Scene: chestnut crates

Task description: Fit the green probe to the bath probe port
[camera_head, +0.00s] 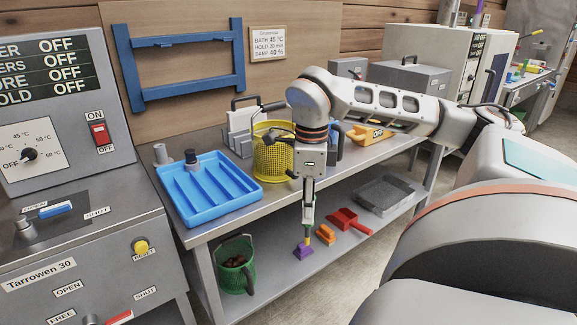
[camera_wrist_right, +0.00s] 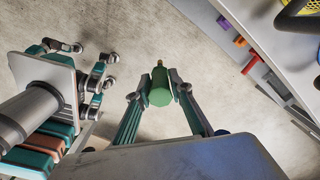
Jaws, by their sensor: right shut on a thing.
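The green probe (camera_wrist_right: 159,88) shows in the right wrist view as a green cylinder with a small brass-coloured tip. My right gripper (camera_wrist_right: 158,92) is shut on it, one finger on each side, with the tip pointing away from the wrist. In the head view my right gripper (camera_head: 308,222) points down in front of the bench edge, over the lower shelf area; the probe is hard to make out there. The bath machine (camera_head: 85,235), labelled Tarrowen 30, stands at the left. I cannot make out its probe port.
A blue ridged tray (camera_head: 207,207) and a yellow basket (camera_head: 263,173) stand on the bench. Below are a green bucket (camera_head: 235,284), a purple brush (camera_head: 303,251), an orange brush (camera_head: 326,238) and a red scoop (camera_head: 349,221). Floor in front is clear.

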